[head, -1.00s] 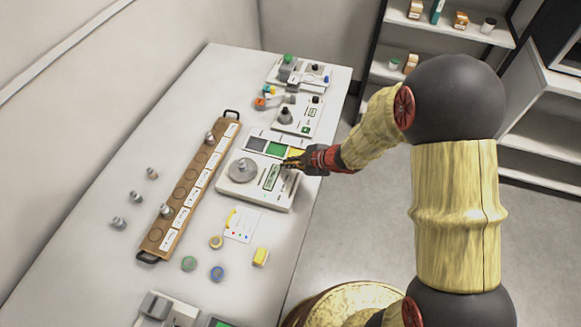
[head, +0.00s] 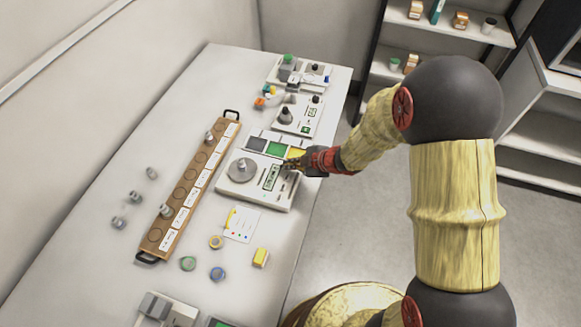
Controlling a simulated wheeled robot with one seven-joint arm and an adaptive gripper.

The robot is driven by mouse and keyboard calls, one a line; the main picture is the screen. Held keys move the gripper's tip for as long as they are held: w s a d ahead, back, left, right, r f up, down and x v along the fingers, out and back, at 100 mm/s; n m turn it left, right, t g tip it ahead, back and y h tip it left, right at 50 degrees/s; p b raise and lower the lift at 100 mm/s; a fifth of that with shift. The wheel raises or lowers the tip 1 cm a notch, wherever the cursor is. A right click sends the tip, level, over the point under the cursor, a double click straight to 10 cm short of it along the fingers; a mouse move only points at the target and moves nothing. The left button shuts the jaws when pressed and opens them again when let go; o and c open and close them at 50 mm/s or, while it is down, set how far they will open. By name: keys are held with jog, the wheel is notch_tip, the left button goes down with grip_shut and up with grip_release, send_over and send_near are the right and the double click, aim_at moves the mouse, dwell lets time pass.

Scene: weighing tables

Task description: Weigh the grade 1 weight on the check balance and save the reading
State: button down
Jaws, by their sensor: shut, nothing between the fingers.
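The balance (head: 225,190) with a round grey pan stands near the middle of the table. A small metal weight (head: 242,168) appears to stand on the pan; its grade mark is too small to read. The balance's display panel (head: 271,178) faces up on its right side. My gripper (head: 290,164) is shut and empty, low over the panel's upper right end. I cannot tell whether its fingertips touch the balance. More weights stand in the long wooden rack (head: 190,187), such as one near its far end (head: 209,138) and another nearer (head: 166,211).
Loose weights (head: 135,197) stand left of the rack. Grey, green and yellow pads (head: 277,149) lie behind the balance. A second balance (head: 299,124) is farther back.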

jog(key=shift+r+p, duration=0.8)
jog(key=shift+p, duration=0.15)
notch_tip(320, 180, up, 5)
jog(key=p, duration=0.5)
jog(key=shift+d+f, duration=0.1)
dwell(0.7)
